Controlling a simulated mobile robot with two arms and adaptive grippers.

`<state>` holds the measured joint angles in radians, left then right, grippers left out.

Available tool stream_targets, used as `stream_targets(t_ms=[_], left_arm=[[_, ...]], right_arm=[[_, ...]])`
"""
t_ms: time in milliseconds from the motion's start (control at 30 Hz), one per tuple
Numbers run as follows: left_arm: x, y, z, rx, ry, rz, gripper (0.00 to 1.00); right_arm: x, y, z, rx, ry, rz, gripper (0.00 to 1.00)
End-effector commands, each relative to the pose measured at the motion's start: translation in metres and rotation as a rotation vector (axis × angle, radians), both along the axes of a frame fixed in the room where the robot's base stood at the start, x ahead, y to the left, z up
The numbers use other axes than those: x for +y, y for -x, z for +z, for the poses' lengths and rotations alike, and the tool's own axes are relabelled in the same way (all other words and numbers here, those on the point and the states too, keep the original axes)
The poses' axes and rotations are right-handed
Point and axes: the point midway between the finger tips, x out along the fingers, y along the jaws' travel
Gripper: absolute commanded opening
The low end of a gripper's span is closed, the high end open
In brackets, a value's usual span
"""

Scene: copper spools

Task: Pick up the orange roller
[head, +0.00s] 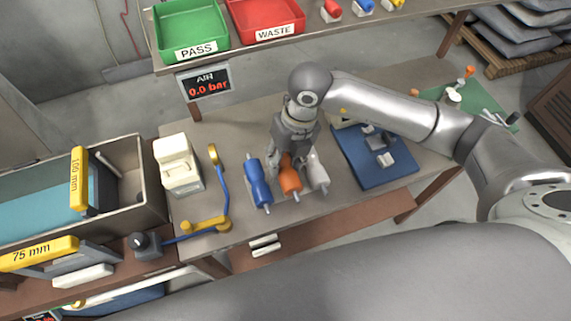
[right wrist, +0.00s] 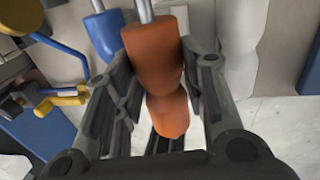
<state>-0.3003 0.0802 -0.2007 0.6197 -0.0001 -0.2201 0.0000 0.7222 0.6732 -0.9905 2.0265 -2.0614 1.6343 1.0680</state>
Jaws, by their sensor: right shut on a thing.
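The orange roller (head: 291,182) is in the head view between a blue roller (head: 257,184) on its left and a white roller (head: 317,172) on its right. My right gripper (head: 289,162) comes down on it from above and is shut on it. In the right wrist view the orange roller (right wrist: 155,60) lies between the two dark fingers (right wrist: 158,105), its narrow waist showing. The gripper hides part of its far end. I cannot tell whether it is clear of the bench. My left gripper is not in view.
The blue roller stands close beside the held one. A blue tray (head: 352,173) with small parts is to the right. A cream box (head: 178,165) and a blue-and-yellow arm-like fixture (head: 223,190) are to the left. A shelf with green (head: 187,25) and red (head: 262,18) bins is behind.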

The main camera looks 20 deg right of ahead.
Motion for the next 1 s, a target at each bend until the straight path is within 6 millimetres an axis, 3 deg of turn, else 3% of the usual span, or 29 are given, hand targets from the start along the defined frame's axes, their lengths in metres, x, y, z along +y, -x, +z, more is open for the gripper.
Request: stream_targets(t_ms=[200, 500, 700, 1000], left_arm=[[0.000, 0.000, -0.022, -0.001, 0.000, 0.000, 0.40], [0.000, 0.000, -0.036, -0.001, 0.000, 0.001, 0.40], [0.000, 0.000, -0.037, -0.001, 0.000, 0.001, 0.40], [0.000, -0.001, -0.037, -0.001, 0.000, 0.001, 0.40]], right_arm=[[0.023, 0.042, 0.047, -0.008, -0.006, 0.010, 0.07], [0.050, 0.098, 0.076, -0.005, -0.002, 0.007, 0.07], [0.057, 0.111, 0.084, -0.002, -0.001, 0.001, 0.07], [0.057, 0.113, 0.085, -0.001, 0.000, 0.000, 0.07]])
